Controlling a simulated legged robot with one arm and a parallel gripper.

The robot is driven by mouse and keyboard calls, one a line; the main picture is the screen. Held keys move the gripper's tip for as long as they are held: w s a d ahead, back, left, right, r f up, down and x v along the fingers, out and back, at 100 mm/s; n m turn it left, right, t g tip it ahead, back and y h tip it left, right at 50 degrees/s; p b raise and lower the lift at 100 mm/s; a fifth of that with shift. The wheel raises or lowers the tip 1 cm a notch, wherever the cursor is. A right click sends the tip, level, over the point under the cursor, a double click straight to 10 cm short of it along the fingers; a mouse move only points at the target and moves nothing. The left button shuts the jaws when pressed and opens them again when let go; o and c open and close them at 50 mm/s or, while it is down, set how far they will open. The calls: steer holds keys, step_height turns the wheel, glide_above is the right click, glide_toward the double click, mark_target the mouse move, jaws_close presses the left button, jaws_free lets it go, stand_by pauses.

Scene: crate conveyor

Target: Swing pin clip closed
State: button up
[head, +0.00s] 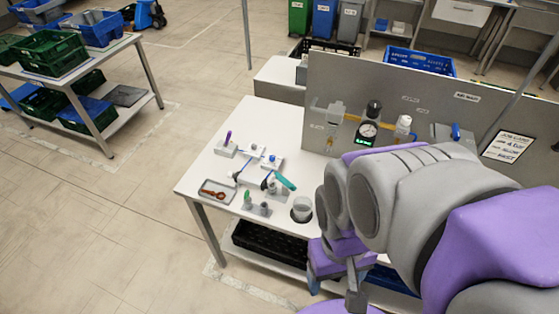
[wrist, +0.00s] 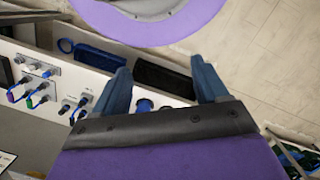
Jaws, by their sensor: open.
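Several small fittings stand on the white workbench (head: 215,165): one with a purple pin (head: 228,138), one with a blue top (head: 272,158), one with a teal lever (head: 286,181). I cannot tell which part is the pin clip; they are too small here. In the wrist view, fittings with blue, green and purple parts (wrist: 35,85) lie left of my gripper (wrist: 162,82). Its two blue fingers are spread apart with nothing held between them. A round blue-topped part (wrist: 144,105) shows between the fingers, near the palm. My arm hides the bench's right part.
A black crate (head: 268,240) sits below.

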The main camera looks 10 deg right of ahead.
steer(key=shift+c, duration=0.4)
steer(key=shift+w, duration=0.25)
steer(key=shift+c, duration=0.9)
steer(key=w+m+b, duration=0.1)
steer(key=w, duration=0.5)
steer(key=w+b, duration=0.1)
steer(key=w, duration=0.5)
steer(key=w+m+b, duration=0.1)
steer(key=w, duration=0.6)
steer(key=shift+d+r+m+t, duration=0.1)
steer(key=shift+r+m+t, duration=0.05)
steer(key=shift+m+t, duration=0.2)
steer(key=c, duration=0.3)
steer(key=m+t+b, duration=0.1)
steer(key=m+b, duration=0.2)
glide_above(292, 185)
step_height(292, 185, down, 6)
step_height(292, 185, down, 17)
steer(key=b, duration=0.3)
steer(key=shift+c, duration=0.4)
jaws_close()
